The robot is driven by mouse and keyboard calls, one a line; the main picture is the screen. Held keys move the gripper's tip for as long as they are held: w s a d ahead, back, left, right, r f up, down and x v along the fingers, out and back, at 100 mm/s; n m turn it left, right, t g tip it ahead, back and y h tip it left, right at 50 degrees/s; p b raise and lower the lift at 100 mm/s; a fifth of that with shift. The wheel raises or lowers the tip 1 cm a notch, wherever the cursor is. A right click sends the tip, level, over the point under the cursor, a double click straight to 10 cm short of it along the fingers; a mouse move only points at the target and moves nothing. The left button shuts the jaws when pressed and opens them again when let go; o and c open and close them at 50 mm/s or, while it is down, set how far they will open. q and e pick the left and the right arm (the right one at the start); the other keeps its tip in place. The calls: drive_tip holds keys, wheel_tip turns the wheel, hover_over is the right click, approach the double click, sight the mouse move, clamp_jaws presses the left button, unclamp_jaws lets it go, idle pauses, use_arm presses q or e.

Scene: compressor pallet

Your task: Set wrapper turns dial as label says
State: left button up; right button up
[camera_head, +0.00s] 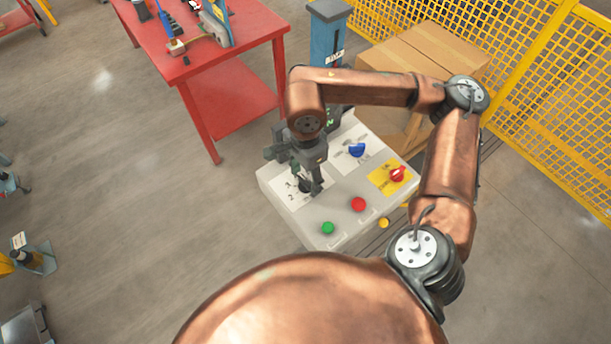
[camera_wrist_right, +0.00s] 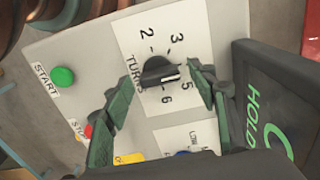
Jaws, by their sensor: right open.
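The black turns dial (camera_wrist_right: 158,70) sits on a white plate marked TURNS in the right wrist view. The numbers 2, 3, 5 and 6 show around it. In the head view my right gripper (camera_head: 308,184) is over the left part of the grey console (camera_head: 287,208) and hides most of the dial. My left gripper is out of view.
The console also carries a blue knob (camera_head: 357,150), a red knob on yellow (camera_head: 397,174), a red button (camera_head: 358,204) and a green START button (camera_head: 327,228). A dark panel reading HOLD (camera_wrist_right: 262,105) stands close by. A cardboard box (camera_head: 425,55) and yellow fence lie behind.

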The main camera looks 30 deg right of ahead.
sight(305, 180)
wheel_tip(305, 180, up, 12)
idle(0.4)
idle(0.4)
